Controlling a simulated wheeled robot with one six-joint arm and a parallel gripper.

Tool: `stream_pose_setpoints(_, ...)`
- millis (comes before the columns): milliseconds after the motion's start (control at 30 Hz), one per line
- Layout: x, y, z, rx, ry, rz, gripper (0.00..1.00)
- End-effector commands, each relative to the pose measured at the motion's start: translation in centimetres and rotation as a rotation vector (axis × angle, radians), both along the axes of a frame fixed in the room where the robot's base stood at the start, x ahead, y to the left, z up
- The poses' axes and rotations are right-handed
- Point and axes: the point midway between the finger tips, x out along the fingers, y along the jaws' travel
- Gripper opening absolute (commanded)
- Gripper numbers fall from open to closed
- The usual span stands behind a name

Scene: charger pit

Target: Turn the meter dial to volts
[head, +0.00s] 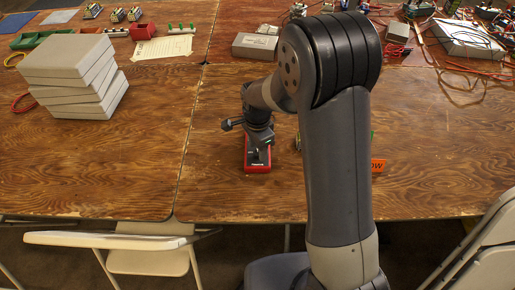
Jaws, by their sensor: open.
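The red-cased meter (257,167) lies on the wooden table near its front edge, just right of the seam between tabletops. My gripper (259,153) points down over the meter, with its fingers at or just above the meter's face. The gripper is open. The dial is hidden beneath the gripper, so its setting cannot be read. I cannot tell whether the fingers touch the dial.
An orange sign (378,166) stands partly behind my arm. A stack of grey boxes (75,72) is at the left. A grey box (255,46), wires and electronics line the back. Folding chairs (150,250) stand in front. The left tabletop's front is clear.

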Motion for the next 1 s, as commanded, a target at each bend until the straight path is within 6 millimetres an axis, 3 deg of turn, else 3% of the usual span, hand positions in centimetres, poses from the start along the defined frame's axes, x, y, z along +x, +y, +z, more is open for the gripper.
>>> stream_pose_setpoints(300, 0.1, 0.0, 6.4, 0.002, -0.006, 0.000, 0.46)
stream_pose_setpoints(433, 0.1, 0.0, 8.4, 0.001, -0.004, 0.000, 0.46)
stream_pose_setpoints(633, 0.0, 0.0, 9.6, 0.000, -0.001, 0.000, 0.46)
stream_pose_setpoints(1000, 0.0, 0.0, 9.3, 0.000, 0.001, 0.000, 0.46)
